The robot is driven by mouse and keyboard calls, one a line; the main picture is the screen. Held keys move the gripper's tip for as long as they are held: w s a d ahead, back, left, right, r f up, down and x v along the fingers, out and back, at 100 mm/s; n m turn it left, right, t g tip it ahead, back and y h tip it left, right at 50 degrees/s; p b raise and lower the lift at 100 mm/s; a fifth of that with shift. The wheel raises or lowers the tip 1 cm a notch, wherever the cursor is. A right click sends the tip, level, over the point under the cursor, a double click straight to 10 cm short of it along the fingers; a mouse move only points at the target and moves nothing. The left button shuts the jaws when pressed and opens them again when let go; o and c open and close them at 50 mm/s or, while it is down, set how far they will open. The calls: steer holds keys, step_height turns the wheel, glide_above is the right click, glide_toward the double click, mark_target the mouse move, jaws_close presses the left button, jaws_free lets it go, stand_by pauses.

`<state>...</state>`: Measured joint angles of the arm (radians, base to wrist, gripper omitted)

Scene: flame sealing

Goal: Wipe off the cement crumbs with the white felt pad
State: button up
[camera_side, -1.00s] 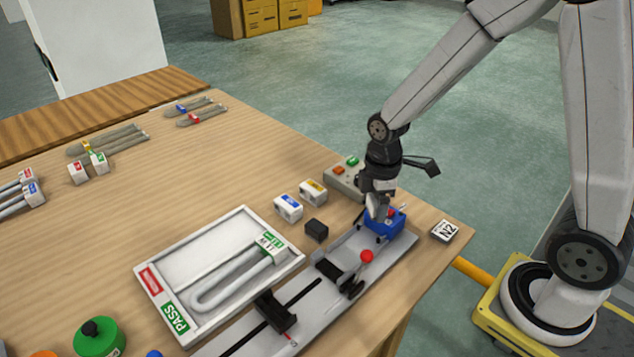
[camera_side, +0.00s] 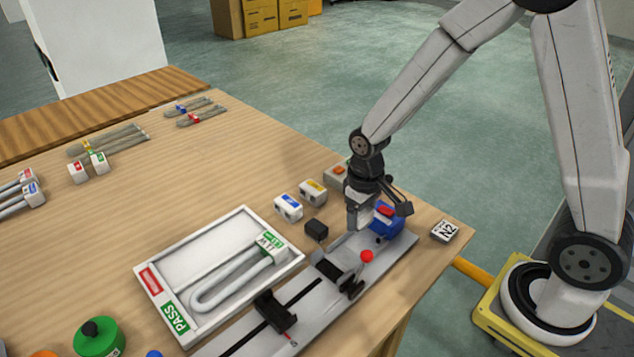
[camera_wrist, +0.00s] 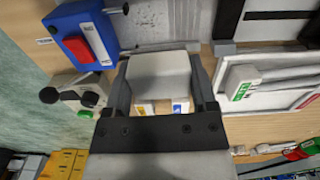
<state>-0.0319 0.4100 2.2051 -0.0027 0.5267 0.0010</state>
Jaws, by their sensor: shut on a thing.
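My gripper (camera_side: 357,224) points down over the right part of the grey metal rail (camera_side: 408,243), just left of the blue block. In the wrist view my gripper (camera_wrist: 162,62) is shut on the white felt pad (camera_wrist: 160,72), which sits between both fingers. In the side view the pad is hard to tell from the fingertips, and I cannot tell whether it touches the rail. Grey speckles mark the rail beyond the pad in the wrist view; I cannot tell for sure whether they are cement crumbs.
The blue block (camera_side: 388,222) with a red top stands close right of my gripper. A small black block (camera_side: 316,229) and two white labelled boxes (camera_side: 288,207) lie to its left. A white tray (camera_side: 152,262) holds a bent tube. A red knob (camera_side: 366,256) stands in front.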

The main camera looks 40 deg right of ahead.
mark_target(357, 249)
steer(key=shift+f, duration=0.2)
stand_by(0.3)
steer(key=shift+f, duration=3.55)
steer(key=shift+f, duration=0.3)
steer(key=o, duration=0.9)
steer(key=shift+r, duration=0.3)
